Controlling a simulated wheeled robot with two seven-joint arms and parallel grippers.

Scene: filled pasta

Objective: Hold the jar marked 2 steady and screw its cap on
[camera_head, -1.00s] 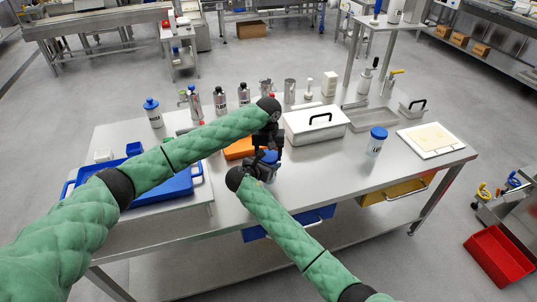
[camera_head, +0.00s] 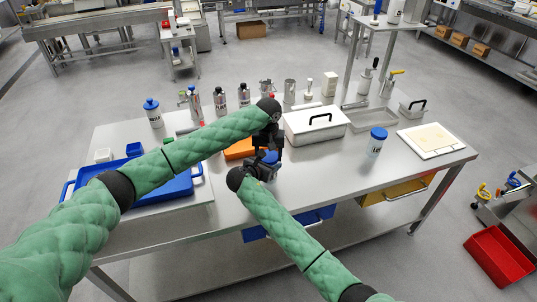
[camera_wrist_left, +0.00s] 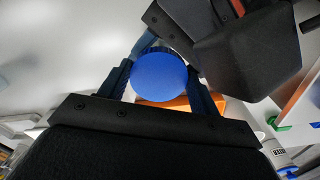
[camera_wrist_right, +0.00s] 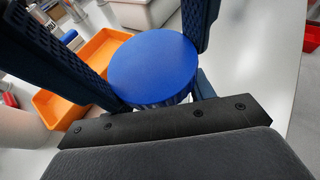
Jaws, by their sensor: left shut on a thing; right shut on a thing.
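The blue cap (camera_head: 271,157) sits at the middle of the table between my two grippers. In the left wrist view the round cap (camera_wrist_left: 160,76) lies between the fingers of my left gripper (camera_wrist_left: 160,82), which is shut on it from above. My right gripper (camera_wrist_right: 160,75) comes in from the front and is shut on the jar under the cap. In the right wrist view the cap (camera_wrist_right: 154,65) looks level on top, with a sliver of clear jar below its rim. Most of the jar and any number on it are hidden by the grippers.
An orange tray (camera_head: 238,150) lies just behind my grippers. A white lidded box (camera_head: 316,130) stands to the right, and another blue-capped jar (camera_head: 376,147) stands farther right. A blue tray (camera_head: 150,191) is at left under my left arm. Bottles line the back.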

